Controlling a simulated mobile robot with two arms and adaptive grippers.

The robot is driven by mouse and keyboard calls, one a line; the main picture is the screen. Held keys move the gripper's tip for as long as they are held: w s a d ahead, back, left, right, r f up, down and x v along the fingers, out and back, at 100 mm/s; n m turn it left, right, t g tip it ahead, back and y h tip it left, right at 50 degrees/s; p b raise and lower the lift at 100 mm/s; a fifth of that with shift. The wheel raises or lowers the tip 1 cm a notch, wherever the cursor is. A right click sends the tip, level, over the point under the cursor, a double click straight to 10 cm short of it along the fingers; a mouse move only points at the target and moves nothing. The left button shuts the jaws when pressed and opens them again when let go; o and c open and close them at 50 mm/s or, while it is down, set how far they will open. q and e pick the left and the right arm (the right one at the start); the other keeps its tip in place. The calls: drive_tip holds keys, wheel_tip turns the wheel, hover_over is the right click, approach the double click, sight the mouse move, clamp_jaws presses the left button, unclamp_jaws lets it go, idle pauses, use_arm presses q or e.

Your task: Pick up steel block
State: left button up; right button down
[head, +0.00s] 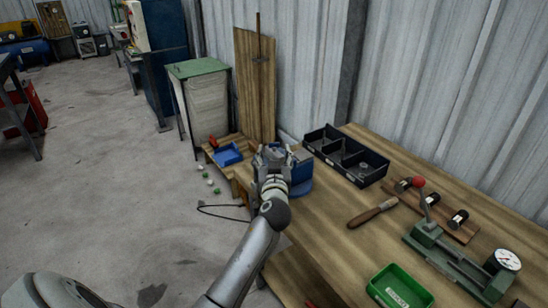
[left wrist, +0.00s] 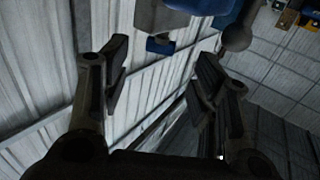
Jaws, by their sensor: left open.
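My left gripper (head: 272,155) is over the far left end of the wooden workbench, in front of a blue fixture (head: 298,178). In the left wrist view the left gripper (left wrist: 162,68) has its two dark fingers wide apart with nothing between them. Beyond the fingertips, at the top of that view, are a dark grey blocky piece (left wrist: 160,14) and a small blue piece (left wrist: 160,46). I cannot tell whether the grey piece is the steel block. No steel block is clearly made out in the head view; the gripper may hide it. My right gripper is not in view.
The workbench (head: 325,235) carries a black divided tray (head: 345,172), a wooden-handled tool (head: 372,212), a green press with a red knob (head: 440,250), a dial gauge (head: 507,260) and a green bin (head: 398,288). A corrugated wall stands behind. A blue bin (head: 228,154) sits beyond.

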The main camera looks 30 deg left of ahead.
sight(274, 144)
use_arm(q)
drive_tip(key=shift+p+x, duration=0.6)
drive_tip(key=shift+x, duration=2.7)
clamp_jaws()
